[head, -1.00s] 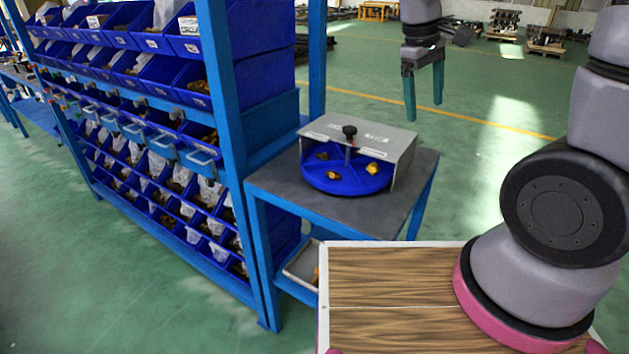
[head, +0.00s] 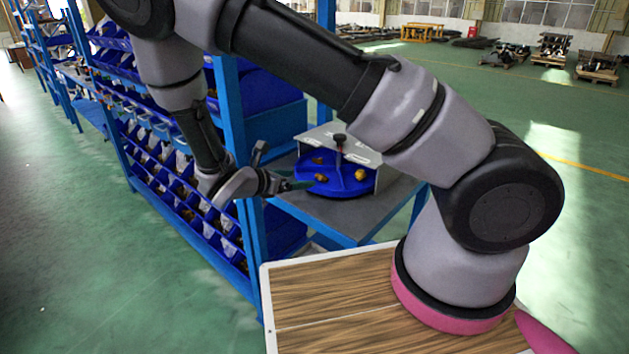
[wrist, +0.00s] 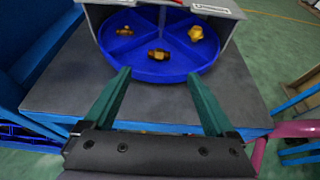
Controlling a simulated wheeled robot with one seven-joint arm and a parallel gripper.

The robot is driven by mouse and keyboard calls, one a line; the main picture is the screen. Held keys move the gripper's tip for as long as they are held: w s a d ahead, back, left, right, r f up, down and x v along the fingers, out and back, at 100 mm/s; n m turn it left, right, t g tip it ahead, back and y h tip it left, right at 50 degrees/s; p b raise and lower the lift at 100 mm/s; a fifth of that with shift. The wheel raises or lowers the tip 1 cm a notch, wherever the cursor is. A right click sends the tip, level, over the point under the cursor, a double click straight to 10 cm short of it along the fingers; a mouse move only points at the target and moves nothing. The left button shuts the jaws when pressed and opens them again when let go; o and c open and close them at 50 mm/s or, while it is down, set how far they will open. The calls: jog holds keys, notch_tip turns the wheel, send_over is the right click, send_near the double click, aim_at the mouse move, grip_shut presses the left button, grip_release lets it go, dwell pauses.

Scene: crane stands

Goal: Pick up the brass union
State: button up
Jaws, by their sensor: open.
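A round blue divided tray (head: 335,188) sits partly under a grey metal cover (head: 365,155) on a small stand. It holds three brass fittings; I cannot tell for sure which is the union. In the wrist view, one fitting with a darker middle (wrist: 158,54) lies nearest, in the front compartment. A brighter one (wrist: 196,33) lies right and a small one (wrist: 125,31) lies left. My gripper (wrist: 159,73) is open and empty at the tray's near rim, its green fingers either side of the front fitting's line. It also shows left of the tray in the head view (head: 302,184).
The stand's grey top (head: 345,215) is bare around the tray. A post with a black knob (head: 340,140) rises at the tray. A blue rack of bins (head: 180,190) stands left, close to my arm. Open green floor lies right.

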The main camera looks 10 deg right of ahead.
aim_at(320, 177)
jog(key=x, duration=1)
jog(key=shift+w+f, duration=0.1)
grip_shut()
